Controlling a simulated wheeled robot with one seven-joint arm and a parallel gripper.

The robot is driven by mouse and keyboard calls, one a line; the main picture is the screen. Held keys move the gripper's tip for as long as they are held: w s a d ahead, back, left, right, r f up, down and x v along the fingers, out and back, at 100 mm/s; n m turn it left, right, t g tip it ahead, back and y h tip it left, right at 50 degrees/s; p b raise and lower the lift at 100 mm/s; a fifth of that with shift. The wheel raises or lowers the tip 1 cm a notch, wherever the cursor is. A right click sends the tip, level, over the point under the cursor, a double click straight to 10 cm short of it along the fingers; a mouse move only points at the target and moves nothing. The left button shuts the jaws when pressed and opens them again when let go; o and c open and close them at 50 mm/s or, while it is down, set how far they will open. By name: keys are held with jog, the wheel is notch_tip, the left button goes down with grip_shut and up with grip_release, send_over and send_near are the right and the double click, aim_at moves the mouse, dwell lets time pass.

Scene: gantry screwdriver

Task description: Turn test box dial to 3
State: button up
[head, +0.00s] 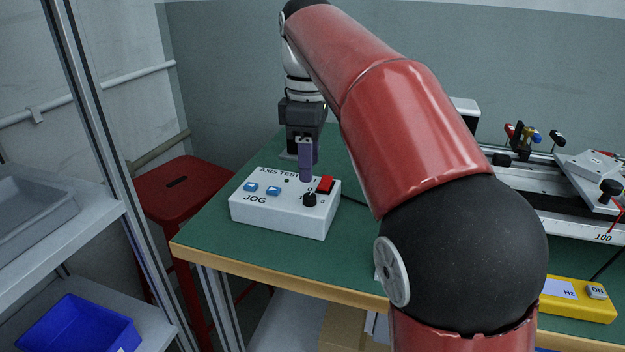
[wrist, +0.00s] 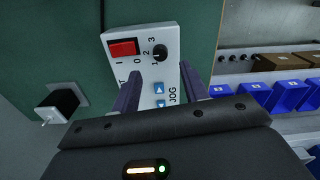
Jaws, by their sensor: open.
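The white test box (head: 270,209) sits near the left front corner of the green table. It has a red switch (head: 325,184), blue JOG buttons and a black dial (head: 309,199). In the wrist view the dial (wrist: 160,52) has the numbers 1, 2 and 3 beside it; I cannot tell clearly which one it points to. My gripper (head: 306,178) points down just above the box, behind the dial in the head view. In the wrist view its two purple fingers are apart and empty (wrist: 158,68), with the dial just beyond the fingertips, between their lines.
A red stool (head: 185,185) stands left of the table, beside a shelf with a grey tray (head: 45,215) and a blue bin (head: 75,325). A yellow meter (head: 577,300) and a rail device (head: 545,185) are at the right.

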aim_at(310, 195)
notch_tip(310, 195, down, 6)
jog(key=shift+f, duration=0.1)
jog(key=shift+c, duration=0.4)
grip_shut()
